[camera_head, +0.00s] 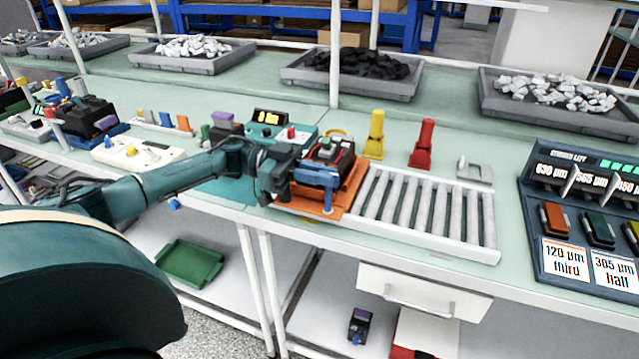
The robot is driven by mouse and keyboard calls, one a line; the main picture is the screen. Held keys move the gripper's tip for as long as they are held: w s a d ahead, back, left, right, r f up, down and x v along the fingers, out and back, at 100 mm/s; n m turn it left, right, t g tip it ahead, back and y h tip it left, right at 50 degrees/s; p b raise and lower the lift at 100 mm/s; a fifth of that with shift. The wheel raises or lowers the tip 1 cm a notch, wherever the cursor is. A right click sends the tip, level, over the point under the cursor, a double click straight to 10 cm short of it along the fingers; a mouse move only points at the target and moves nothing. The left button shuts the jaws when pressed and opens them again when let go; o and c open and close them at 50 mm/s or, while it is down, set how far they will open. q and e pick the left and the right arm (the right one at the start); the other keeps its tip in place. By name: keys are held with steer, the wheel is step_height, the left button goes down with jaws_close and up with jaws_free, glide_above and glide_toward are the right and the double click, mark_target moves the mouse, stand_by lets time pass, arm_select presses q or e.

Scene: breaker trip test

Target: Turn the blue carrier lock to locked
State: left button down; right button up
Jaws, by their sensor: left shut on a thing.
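An orange carrier (352,187) sits on the bench at the left end of a roller track. A dark breaker (333,151) with a red part on top rests in it. The blue carrier lock (318,177) is at the carrier's near side, with a blue part reaching downward. My left gripper (290,178) comes in from the left and is shut on the blue lock at its left side. The fingertips are small and partly hidden, and I cannot tell the lock's exact angle. My right gripper is not in view.
The roller track (425,210) runs right from the carrier. A yellow post (375,135) and a red post (422,144) stand behind it. A teal device with a lit display (268,118) is behind my gripper. A dark labelled panel (585,215) stands at the right.

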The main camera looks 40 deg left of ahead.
arm_select(q)
steer(key=shift+g, duration=0.3)
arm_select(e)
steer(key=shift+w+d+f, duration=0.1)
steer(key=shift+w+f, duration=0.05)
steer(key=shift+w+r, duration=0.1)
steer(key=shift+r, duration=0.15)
arm_select(q)
steer(key=c, duration=1.4)
jaws_free()
steer(key=shift+c, duration=0.2)
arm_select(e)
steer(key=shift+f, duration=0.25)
arm_select(q)
steer(key=shift+a, duration=0.1)
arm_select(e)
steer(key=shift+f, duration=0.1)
